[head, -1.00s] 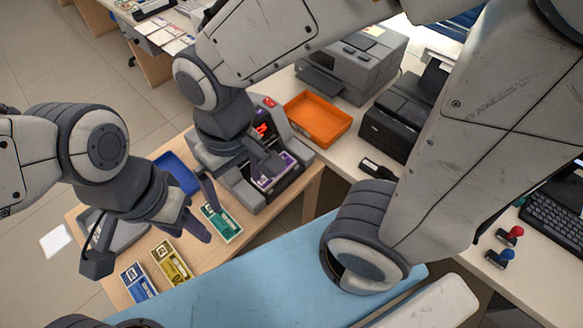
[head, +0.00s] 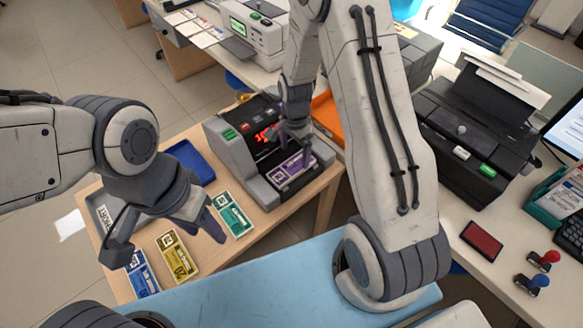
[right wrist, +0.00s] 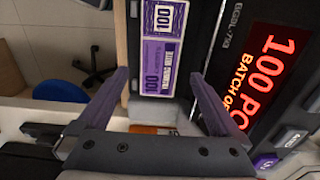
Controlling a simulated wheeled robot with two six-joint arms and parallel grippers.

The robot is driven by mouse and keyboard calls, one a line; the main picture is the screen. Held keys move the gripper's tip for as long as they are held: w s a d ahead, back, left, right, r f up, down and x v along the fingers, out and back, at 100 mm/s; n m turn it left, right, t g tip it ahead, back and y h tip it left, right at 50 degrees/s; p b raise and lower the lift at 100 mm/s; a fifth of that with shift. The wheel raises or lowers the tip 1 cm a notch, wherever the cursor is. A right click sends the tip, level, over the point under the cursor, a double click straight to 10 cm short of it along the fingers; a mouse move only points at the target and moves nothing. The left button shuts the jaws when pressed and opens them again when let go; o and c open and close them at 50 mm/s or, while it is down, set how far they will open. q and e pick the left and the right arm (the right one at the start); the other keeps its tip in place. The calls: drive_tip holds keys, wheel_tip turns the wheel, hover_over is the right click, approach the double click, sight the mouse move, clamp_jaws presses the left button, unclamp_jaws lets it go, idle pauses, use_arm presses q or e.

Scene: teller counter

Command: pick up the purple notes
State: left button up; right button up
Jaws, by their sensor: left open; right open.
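The purple notes (head: 292,168) lie in the front tray of the grey and black counting machine (head: 225,152), whose display glows red. In the right wrist view the purple notes (right wrist: 160,50) show a white band and lie ahead of my fingers, between their lines. My right gripper (head: 298,150) is open just above the notes, its fingers apart from each other; whether it touches them cannot be told. It also shows in the right wrist view (right wrist: 160,88) with nothing between the fingers. My left gripper (head: 205,222) is open and empty over the wooden table, near the green notes.
Green notes (head: 232,214), yellow notes (head: 174,257) and blue notes (head: 141,274) lie on the wooden table. A blue tray (head: 188,160) lies behind them. An orange tray (head: 327,118) is partly hidden behind my right arm. A black printer (head: 470,125) stands at right.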

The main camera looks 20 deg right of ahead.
sight(294, 165)
drive_tip(key=shift+f+p, duration=0.65)
drive_tip(key=shift+f, duration=2.05)
drive_tip(key=c, duration=1.5)
drive_tip(key=shift+r, duration=0.15)
